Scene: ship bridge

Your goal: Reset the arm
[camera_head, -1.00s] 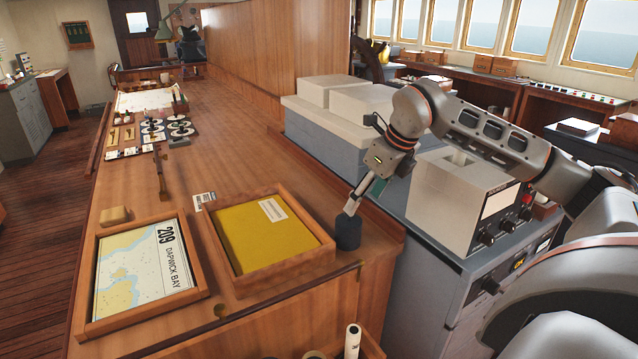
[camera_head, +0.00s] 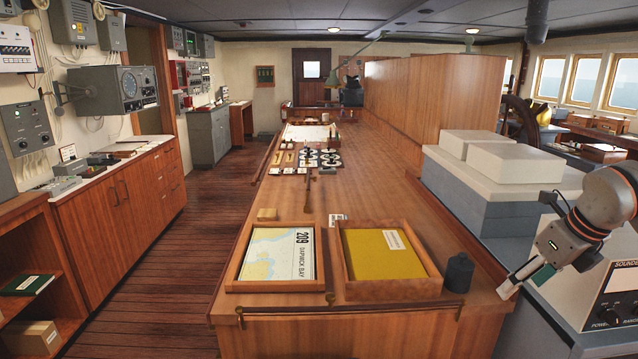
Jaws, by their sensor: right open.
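My right arm comes in from the right edge. Its right gripper (camera_head: 520,278) hangs tilted down to the left, just beyond the right edge of the chart table (camera_head: 385,200), in front of the grey console. Its fingers are open, with nothing seen between them. A dark round-topped pot (camera_head: 459,272) stands upright on the table to the left of the gripper, apart from it. My left gripper is not in this view.
A framed chart (camera_head: 275,262) and a wooden tray with a yellow folder (camera_head: 385,258) lie on the table near its front edge. A brass rail (camera_head: 330,312) runs along that edge. A grey console (camera_head: 490,195) with pale boxes stands right of the table. The floor aisle on the left is clear.

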